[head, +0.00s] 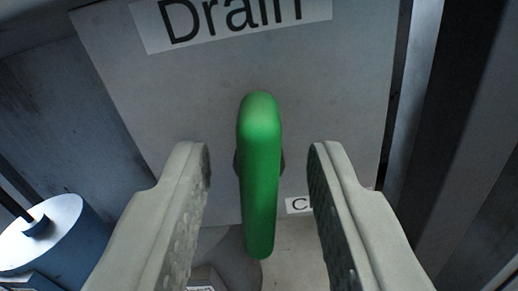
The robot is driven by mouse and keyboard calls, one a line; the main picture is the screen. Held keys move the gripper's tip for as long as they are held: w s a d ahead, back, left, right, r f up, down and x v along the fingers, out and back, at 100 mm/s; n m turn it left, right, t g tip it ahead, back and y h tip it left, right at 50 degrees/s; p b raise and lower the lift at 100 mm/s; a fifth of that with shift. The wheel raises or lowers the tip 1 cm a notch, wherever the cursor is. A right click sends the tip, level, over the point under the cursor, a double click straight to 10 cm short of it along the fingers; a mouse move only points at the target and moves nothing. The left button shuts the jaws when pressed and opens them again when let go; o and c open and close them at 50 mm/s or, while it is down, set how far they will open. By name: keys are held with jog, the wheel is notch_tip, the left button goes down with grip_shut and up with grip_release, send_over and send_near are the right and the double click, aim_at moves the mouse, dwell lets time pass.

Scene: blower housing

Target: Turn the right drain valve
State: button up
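A green valve handle (260,175) stands out from a grey panel in the middle of the head view. It is long and rounded, and points up and down in the picture. A white label reading "Drain" (232,20) is on the panel above it. My gripper (260,165) is open, with one pale finger on each side of the handle. A gap shows between the handle and each finger. Whether this is the right drain valve cannot be told from this view alone. The valve body behind the handle is mostly hidden.
The grey panel (345,90) fills the background. A small label starting with "C" (299,205) is partly hidden by the right finger. A blue-grey cylinder with a pale top (42,232) stands at the lower left. Dark metal uprights (440,120) run along the right side.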

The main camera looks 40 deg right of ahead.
jog(key=shift+c, duration=0.2)
grip_shut()
jog(key=shift+m, duration=0.3)
jog(key=m, duration=0.3)
jog(key=shift+s+d+m, duration=0.1)
jog(key=shift+m, duration=0.2)
jog(key=m, duration=0.3)
jog(key=shift+f+m, duration=0.1)
jog(key=shift+m, duration=0.2)
jog(key=shift+s+d+f+m, duration=0.1)
jog(key=shift+f+m, duration=0.05)
jog(key=shift+m, duration=1.85)
jog(key=shift+s+f+m, duration=0.1)
jog(key=shift+m, duration=1.9)
